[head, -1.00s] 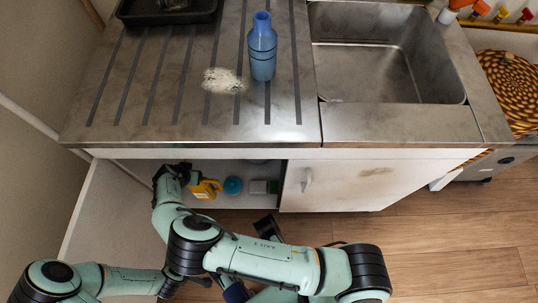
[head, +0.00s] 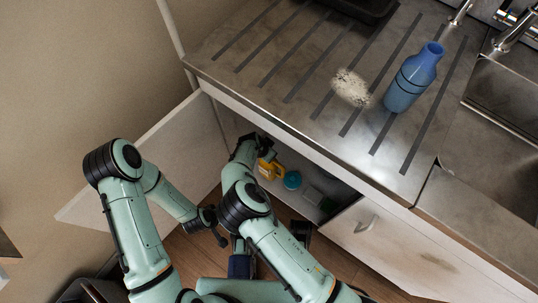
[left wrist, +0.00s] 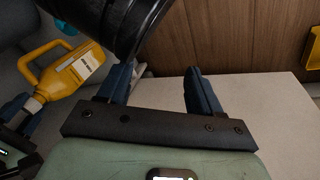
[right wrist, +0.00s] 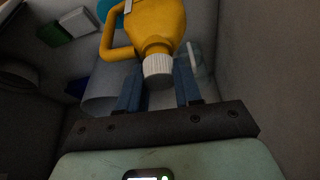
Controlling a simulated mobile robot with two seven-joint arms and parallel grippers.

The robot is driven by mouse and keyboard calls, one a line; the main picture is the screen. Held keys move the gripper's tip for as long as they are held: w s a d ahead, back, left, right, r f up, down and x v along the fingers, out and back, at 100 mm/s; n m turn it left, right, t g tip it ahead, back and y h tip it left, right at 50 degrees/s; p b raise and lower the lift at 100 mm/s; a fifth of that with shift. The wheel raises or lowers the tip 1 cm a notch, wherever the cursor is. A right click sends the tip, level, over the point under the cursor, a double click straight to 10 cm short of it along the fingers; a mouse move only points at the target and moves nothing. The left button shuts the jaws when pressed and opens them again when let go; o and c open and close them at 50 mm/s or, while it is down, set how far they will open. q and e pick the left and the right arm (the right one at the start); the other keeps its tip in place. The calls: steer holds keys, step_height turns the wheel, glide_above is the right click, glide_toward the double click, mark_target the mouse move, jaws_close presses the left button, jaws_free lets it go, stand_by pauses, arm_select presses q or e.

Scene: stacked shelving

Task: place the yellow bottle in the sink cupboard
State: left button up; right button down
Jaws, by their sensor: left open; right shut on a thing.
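The yellow bottle (head: 272,171) is inside the open sink cupboard (head: 228,122), under the counter. It has a side handle and a white cap. My right gripper (right wrist: 158,85) reaches into the cupboard and is shut at the bottle's neck, just below its white cap in the right wrist view (right wrist: 153,28). In the head view my right arm partly hides the bottle. Whether its base touches the cupboard floor is hard to tell. My left gripper (left wrist: 155,78) is open and empty, outside the cupboard. The yellow bottle also shows at the left of the left wrist view (left wrist: 70,75).
A turquoise round item (head: 292,180) and a grey-green box (head: 313,196) sit right of the bottle in the cupboard. The left door (head: 180,125) stands open; the right door (head: 400,240) is shut. A blue bottle (head: 413,78) and a speckled pale patch (head: 351,87) are on the counter.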

step_height(320, 180, down, 3)
steer(key=shift+f+b, duration=0.15)
steer(key=shift+b, duration=0.25)
arm_select(q)
steer(key=shift+s+a+f+g, duration=0.15)
steer(key=shift+s+f+g, duration=0.25)
steer(key=shift+s+f, duration=0.5)
steer(key=shift+s, duration=0.1)
arm_select(e)
steer(key=c, duration=0.8)
jaws_free()
steer(key=shift+f, duration=0.1)
arm_select(q)
steer(key=shift+s+f, duration=0.15)
steer(key=shift+s, duration=0.05)
arm_select(e)
steer(key=shift+o, duration=0.2)
arm_select(q)
steer(key=shift+w, duration=0.1)
step_height(320, 180, up, 6)
steer(key=w+d+p, duration=0.1)
steer(key=w+p, duration=0.1)
steer(key=p, duration=0.1)
steer(key=shift+d+f+t, duration=0.25)
steer(key=shift+d+t, duration=0.15)
arm_select(e)
steer(key=v, duration=1.2)
